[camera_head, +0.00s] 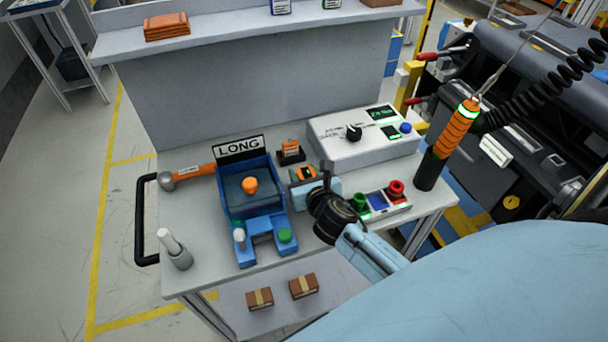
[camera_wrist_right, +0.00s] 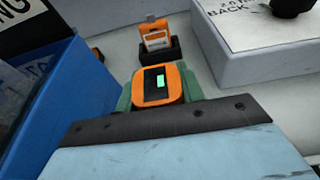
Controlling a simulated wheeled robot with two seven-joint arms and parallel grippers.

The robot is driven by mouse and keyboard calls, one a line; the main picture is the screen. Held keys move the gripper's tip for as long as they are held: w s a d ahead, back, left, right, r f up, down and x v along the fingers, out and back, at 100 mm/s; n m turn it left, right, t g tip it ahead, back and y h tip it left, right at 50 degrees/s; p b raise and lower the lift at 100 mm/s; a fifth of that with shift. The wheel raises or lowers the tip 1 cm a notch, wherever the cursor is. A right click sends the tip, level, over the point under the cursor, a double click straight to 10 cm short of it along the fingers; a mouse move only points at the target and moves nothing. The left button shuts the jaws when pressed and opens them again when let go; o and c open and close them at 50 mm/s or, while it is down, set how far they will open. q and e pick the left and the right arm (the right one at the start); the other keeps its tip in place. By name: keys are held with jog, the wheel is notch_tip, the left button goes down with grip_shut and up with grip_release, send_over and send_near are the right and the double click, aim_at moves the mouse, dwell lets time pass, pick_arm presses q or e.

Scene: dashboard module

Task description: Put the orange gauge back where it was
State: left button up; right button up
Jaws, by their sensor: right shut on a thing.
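The orange gauge (camera_wrist_right: 170,78), a squarish orange body with a dark face and a small green display, is between the green-padded fingers of my right gripper (camera_wrist_right: 160,92). The gripper is shut on it. In the head view the gauge (camera_head: 305,173) shows just right of the blue LONG bin, held by my right gripper (camera_head: 303,178). I cannot tell whether it touches the table. A small black stand (camera_head: 291,157) with an upright orange piece bearing a white label is just behind it; the stand also shows in the wrist view (camera_wrist_right: 148,54). My left gripper is not in view.
The blue bin (camera_head: 232,205) with an orange knob stands close at left. A white control box (camera_head: 350,150) is behind right. A strip with coloured knobs (camera_head: 380,203) lies right of the gripper. An orange-handled hammer (camera_head: 190,172) and hanging orange-black tool (camera_head: 455,132) are farther out.

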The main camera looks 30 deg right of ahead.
jog(key=o, duration=1.1)
jog(key=shift+f, duration=0.1)
jog(key=shift+r, duration=0.3)
jog(key=p+v, duration=0.1)
jog(key=v, duration=1.1)
jog(key=shift+f, duration=0.1)
